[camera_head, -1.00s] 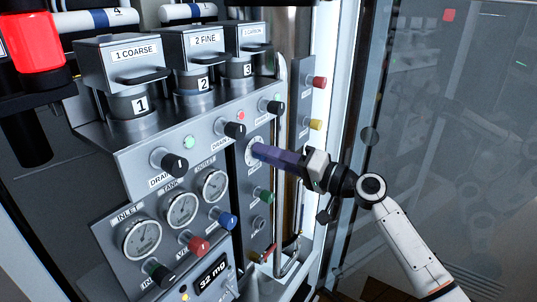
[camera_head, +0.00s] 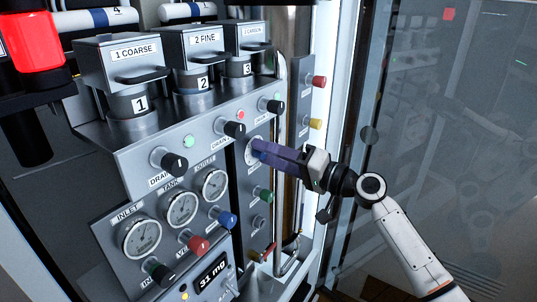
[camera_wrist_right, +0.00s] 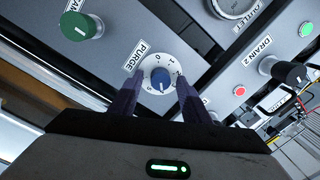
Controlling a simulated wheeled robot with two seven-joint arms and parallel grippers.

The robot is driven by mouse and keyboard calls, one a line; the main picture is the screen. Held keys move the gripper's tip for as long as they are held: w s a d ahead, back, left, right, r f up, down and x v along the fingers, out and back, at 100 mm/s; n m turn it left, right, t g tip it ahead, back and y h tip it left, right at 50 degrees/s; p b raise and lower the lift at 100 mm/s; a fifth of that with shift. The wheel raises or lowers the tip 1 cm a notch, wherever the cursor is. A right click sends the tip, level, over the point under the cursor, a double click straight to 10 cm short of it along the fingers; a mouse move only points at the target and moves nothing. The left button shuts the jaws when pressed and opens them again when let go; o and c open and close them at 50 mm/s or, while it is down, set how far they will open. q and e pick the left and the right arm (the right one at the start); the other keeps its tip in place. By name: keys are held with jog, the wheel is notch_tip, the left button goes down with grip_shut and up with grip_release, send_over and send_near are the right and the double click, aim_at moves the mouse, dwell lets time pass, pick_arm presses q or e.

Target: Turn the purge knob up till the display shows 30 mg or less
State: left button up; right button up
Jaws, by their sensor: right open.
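The purge knob (camera_wrist_right: 160,76) is a blue knob with a white pointer on a white numbered dial, labelled PURGE, in the right wrist view. In the head view its dial (camera_head: 251,153) is partly hidden by my right gripper. My right gripper (camera_head: 257,149) is open, its purple fingers pointing at the dial. In the right wrist view the fingers (camera_wrist_right: 158,98) stand apart on either side of the knob's lower part; I cannot tell whether they touch it. The display (camera_head: 213,284) reads 31 mg. My left gripper is not in view.
Drain knobs (camera_head: 169,162) and a green knob (camera_head: 265,195) sit close around the dial. Gauges (camera_head: 182,209) and red and blue knobs are at lower left. Numbered filter housings (camera_head: 205,58) stand above. A glass pane (camera_head: 450,120) is at right, with free room before it.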

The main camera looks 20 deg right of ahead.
jog(key=b+v, duration=0.2)
jog(key=v, duration=0.8)
jog(key=shift+s+d, duration=0.1)
jog(key=shift+s, duration=0.15)
